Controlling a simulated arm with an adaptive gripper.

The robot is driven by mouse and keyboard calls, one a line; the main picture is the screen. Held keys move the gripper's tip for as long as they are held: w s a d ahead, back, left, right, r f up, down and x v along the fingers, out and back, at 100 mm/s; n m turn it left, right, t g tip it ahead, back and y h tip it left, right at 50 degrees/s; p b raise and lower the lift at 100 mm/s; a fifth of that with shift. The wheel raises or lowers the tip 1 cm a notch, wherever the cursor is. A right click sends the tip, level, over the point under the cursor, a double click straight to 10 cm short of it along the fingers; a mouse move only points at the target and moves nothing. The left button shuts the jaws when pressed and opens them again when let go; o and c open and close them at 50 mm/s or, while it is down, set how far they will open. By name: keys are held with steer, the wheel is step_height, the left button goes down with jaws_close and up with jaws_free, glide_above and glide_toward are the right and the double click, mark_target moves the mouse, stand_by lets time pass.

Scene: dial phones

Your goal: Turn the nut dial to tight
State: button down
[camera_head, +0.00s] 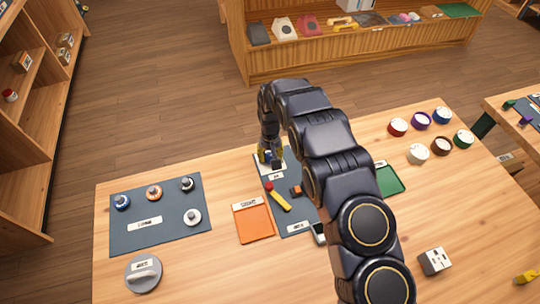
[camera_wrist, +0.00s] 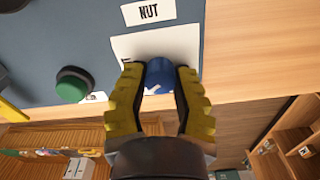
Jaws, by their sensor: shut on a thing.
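The nut dial is a blue round knob (camera_wrist: 160,75) on a white plate (camera_wrist: 185,42) in the wrist view. A label reading NUT (camera_wrist: 148,13) lies beside the plate. My gripper (camera_wrist: 160,84) has its yellow fingers on either side of the knob, closed on it. In the head view my gripper (camera_head: 269,158) points down at the far edge of the table, over the white plate (camera_head: 262,168). The fingers and arm hide most of the dial there. The dial's pointer and tight mark cannot be made out.
A green knob (camera_wrist: 73,85) stands near the dial. A red-and-yellow tool (camera_head: 279,198) and a small orange-brown block (camera_head: 296,191) lie on the dark mat (camera_head: 290,220). An orange tray (camera_head: 254,222) is left of it. Several coloured round containers (camera_head: 397,127) stand at right.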

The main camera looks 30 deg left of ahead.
mark_target(271, 156)
steer(key=m, duration=0.5)
steer(key=shift+s+f+m, duration=0.1)
steer(key=shift+m, duration=0.3)
stand_by(0.4)
steer(key=c, duration=0.7)
jaws_free()
steer(key=shift+c, duration=0.2)
steer(key=shift+r, duration=0.6)
step_height(271, 156, up, 11)
steer(key=shift+d, duration=0.1)
